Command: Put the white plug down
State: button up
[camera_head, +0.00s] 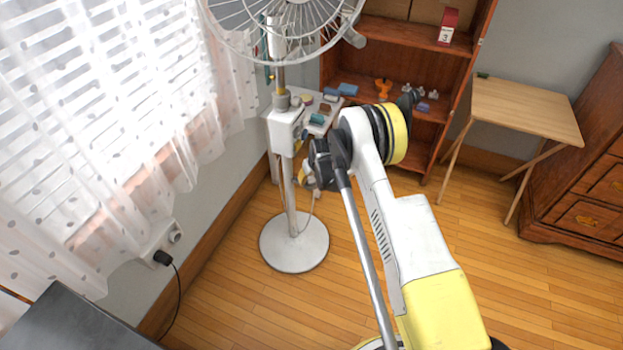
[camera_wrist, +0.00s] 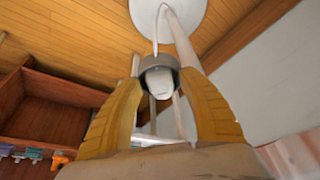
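The white plug (camera_wrist: 158,83) sits between the tips of my gripper's two yellow fingers (camera_wrist: 160,76) in the wrist view. A grey collar surrounds its far end, and the fingertips seem to press on its sides. A white cord (camera_wrist: 156,35) runs from it toward the round fan base. In the head view my gripper (camera_head: 308,178) is beside the fan's pole, mostly hidden behind my own wrist. The plug cannot be made out there, but a thin cord hangs below the gripper.
The fan (camera_head: 285,25) stands on a round white base (camera_head: 294,243). A small white table (camera_head: 322,105) with several items is behind it. A wall socket strip (camera_head: 160,245) holds a black plug at left. A bookcase (camera_head: 426,65) and folding table (camera_head: 525,105) stand behind. Floor right of the base is clear.

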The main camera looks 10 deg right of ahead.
jog(key=shift+r, duration=0.15)
jog(key=s+r+p, duration=0.2)
jog(key=s+r, duration=0.3)
jog(key=r, duration=0.8)
jog(key=s+r+t+p, duration=0.1)
jog(key=s+r, duration=0.5)
jog(key=r, duration=0.7)
jog(key=s+r+p, duration=0.2)
jog(key=s+r, duration=0.3)
jog(key=r, duration=0.9)
jog(key=s+r+m+t, duration=0.1)
jog(key=s+r, duration=0.2)
jog(key=s, duration=0.9)
jog(key=s+r, duration=0.3)
jog(key=s, duration=1)
jog(key=shift+s+d+r+m+t+h, duration=0.2)
jog(key=shift+s+r+m+t+h, duration=0.1)
jog(key=shift+r+m+t, duration=0.1)
jog(key=shift+o, duration=0.5)
jog(key=shift+w+f, duration=0.1)
